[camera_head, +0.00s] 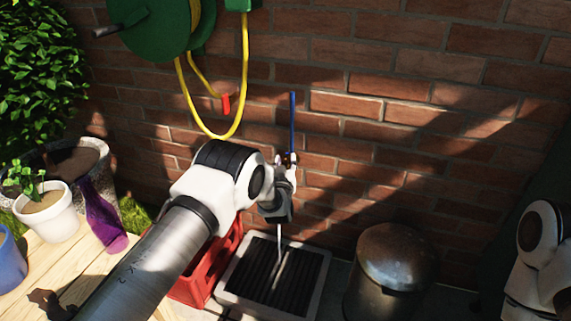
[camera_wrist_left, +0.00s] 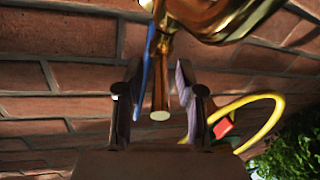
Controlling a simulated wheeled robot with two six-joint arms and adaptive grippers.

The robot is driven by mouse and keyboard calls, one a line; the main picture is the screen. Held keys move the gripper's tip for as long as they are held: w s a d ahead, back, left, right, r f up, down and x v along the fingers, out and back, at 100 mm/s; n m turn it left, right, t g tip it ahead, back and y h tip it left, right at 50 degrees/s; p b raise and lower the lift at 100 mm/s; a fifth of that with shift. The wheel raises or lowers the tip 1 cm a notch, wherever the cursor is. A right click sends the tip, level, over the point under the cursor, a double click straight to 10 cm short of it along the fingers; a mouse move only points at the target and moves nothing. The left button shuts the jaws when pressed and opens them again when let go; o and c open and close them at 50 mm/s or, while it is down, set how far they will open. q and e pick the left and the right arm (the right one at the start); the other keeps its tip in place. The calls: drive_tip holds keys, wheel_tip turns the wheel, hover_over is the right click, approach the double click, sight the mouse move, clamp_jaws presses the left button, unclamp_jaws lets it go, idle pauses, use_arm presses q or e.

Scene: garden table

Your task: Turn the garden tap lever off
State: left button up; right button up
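The garden tap is on the brick wall, with its blue lever (camera_head: 292,123) pointing straight up in the head view. Its brass body (camera_wrist_left: 215,15) fills the top of the left wrist view, where the blue lever (camera_wrist_left: 149,52) also shows. My left gripper (camera_head: 288,163) is at the tap, below the lever, and hides most of the tap in the head view. In the wrist view its fingers (camera_wrist_left: 158,97) stand apart, open, with a brass part between them; contact cannot be told. A thin pale stream of water (camera_head: 279,245) falls below the gripper. My right gripper is out of view.
A drain grate (camera_head: 232,276) lies under the tap, beside a red crate (camera_head: 190,291) and a metal bin (camera_head: 396,257). A yellow hose (camera_head: 243,75) hangs at left. A wooden table (camera_head: 60,262) holds pots and a purple bottle (camera_head: 103,218).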

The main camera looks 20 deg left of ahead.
use_arm(q)
clamp_jaws()
drive_tip(key=shift+a+r+m+h, duration=0.1)
drive_tip(key=shift+a+m+h, duration=0.25)
drive_tip(key=shift+h, duration=0.45)
drive_tip(key=shift+a+m+h+p, duration=0.15)
drive_tip(key=shift+m+h+p, duration=0.2)
drive_tip(key=shift+m+h, duration=0.65)
unclamp_jaws()
drive_tip(key=shift+s, duration=0.1)
drive_tip(key=s, duration=1.2)
